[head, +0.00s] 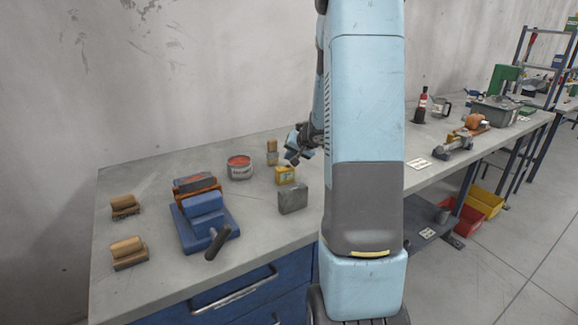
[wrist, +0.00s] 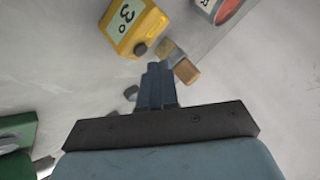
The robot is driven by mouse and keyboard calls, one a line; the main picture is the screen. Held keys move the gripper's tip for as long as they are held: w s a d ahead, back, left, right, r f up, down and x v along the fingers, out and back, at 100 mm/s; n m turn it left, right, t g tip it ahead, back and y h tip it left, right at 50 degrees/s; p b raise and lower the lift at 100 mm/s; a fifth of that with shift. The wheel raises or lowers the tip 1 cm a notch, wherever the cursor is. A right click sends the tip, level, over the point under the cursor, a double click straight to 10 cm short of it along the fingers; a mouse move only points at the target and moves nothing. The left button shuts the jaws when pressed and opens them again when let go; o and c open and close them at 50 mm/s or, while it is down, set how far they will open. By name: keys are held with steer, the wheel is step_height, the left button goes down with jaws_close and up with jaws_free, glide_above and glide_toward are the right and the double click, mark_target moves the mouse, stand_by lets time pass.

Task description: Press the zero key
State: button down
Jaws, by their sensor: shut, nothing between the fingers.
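I cannot make out a zero key or any keypad in either view. My gripper (head: 293,155) is above the back of the bench in the head view, partly behind my own arm. In the wrist view my gripper (wrist: 156,70) is shut, its fingers together and empty. The fingertips point toward a yellow can (wrist: 128,30) with a pale label and a wood-topped block (wrist: 183,68). The yellow can (head: 285,175) and the wood-topped block (head: 272,150) also show in the head view. Whether the fingers touch anything, I cannot tell.
A blue vise (head: 205,220), a red-topped tin (head: 239,167), a grey block (head: 292,199) and two wooden-handled brushes stand on the bench (head: 150,180). An orange tool (head: 472,124), a dark bottle (head: 420,106) and a grey bin (head: 493,112) are farther right. My arm hides the bench's middle.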

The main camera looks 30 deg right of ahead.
steer(key=shift+f, duration=0.2)
steer(key=shift+f, duration=0.15)
stand_by(0.3)
steer(key=shift+f, duration=0.65)
stand_by(1.2)
steer(key=shift+r, duration=1.1)
steer(key=shift+r, duration=3)
